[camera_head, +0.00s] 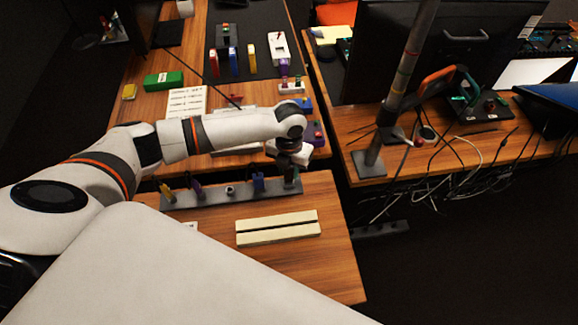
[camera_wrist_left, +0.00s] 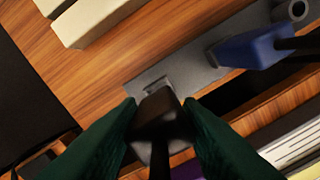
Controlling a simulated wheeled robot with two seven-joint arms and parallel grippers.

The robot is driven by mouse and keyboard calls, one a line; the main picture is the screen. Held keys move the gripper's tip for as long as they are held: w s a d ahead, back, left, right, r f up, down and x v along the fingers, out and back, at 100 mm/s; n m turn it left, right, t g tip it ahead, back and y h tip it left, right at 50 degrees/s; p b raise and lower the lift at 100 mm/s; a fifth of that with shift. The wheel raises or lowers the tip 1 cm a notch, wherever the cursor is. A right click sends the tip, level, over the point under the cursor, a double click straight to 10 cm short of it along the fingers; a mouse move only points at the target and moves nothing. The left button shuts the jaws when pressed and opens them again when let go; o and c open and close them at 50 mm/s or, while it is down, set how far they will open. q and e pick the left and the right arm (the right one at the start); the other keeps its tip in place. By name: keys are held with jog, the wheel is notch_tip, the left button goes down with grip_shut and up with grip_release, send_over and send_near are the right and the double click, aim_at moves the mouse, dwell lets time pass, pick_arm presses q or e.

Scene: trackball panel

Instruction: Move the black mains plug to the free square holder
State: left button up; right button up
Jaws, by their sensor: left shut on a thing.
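My left gripper (camera_head: 289,168) is over the right end of the grey holder strip (camera_head: 222,193). In the left wrist view its two green fingers (camera_wrist_left: 161,125) are closed on the sides of the black mains plug (camera_wrist_left: 160,112). The plug is at a grey square holder (camera_wrist_left: 153,86) on the strip, which it partly covers. I cannot tell whether the plug is seated in it or just above it. A blue plug (camera_head: 258,182) stands in the neighbouring place, and it also shows in the left wrist view (camera_wrist_left: 248,48). My right gripper is out of view.
A round grey holder (camera_head: 230,190), a purple plug (camera_head: 197,188) and a yellow one (camera_head: 167,191) are further left on the strip. A cream slotted block (camera_head: 278,237) lies in front. Wood in front of the strip is mostly bare. A dark gap lies right of the table.

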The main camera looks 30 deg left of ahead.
pick_arm(q)
jog(key=shift+p, duration=0.3)
dwell(0.5)
jog(key=shift+p, duration=0.5)
dwell(1.1)
jog(key=shift+f+b, duration=0.9)
jog(key=shift+f, duration=0.4)
jog(key=o, duration=1)
jog(key=shift+c, duration=0.2)
jog(key=shift+r, duration=0.1)
notch_tip(320, 180, up, 12)
jog(key=shift+f+b, duration=0.1)
jog(key=shift+b, duration=0.3)
